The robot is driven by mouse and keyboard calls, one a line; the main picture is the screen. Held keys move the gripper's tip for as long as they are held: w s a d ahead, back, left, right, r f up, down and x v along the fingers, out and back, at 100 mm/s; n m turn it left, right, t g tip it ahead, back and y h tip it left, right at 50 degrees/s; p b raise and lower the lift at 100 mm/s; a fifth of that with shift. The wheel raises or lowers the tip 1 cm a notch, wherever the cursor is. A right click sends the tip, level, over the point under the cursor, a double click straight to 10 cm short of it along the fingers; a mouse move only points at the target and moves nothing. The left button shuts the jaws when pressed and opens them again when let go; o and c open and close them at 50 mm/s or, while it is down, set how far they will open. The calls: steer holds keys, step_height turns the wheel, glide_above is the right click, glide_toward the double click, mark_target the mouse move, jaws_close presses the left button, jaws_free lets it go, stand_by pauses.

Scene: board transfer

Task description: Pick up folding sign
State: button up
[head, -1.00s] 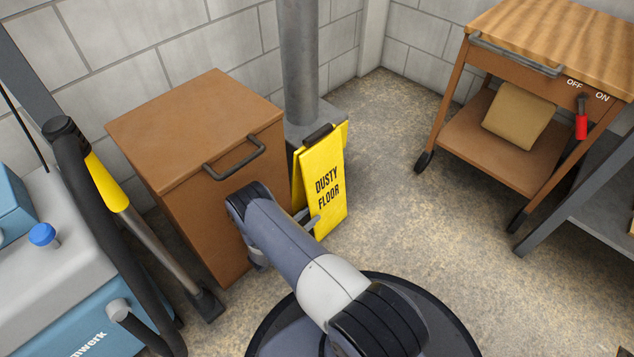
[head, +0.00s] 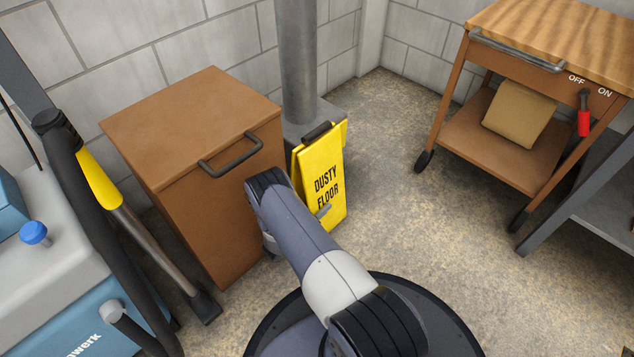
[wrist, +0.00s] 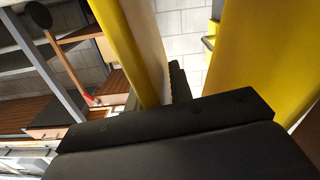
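The folding sign (head: 328,165) is yellow with "DUSTY FLOOR" in black and a dark top handle. It stands upright on the floor beside the brown cabinet, in front of the grey post. A small grey part of my gripper (head: 323,210) shows against the lower front of the sign; my arm hides the rest. In the wrist view, yellow sign panels rise at left (wrist: 132,45) and right (wrist: 262,60). A dark ridged finger (wrist: 178,82) stands between them. The other finger is not clearly visible, so I cannot tell whether the gripper is closed on a panel.
The brown cabinet (head: 195,120) with a dark handle is close left of my arm. The post (head: 299,65) rises behind the sign. A blue-grey machine (head: 50,270) with a hose is at left. A wooden cart (head: 560,45) stands at right. Floor (head: 410,220) between is clear.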

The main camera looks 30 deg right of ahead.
jaws_close()
steer(key=shift+r, duration=0.1)
stand_by(0.4)
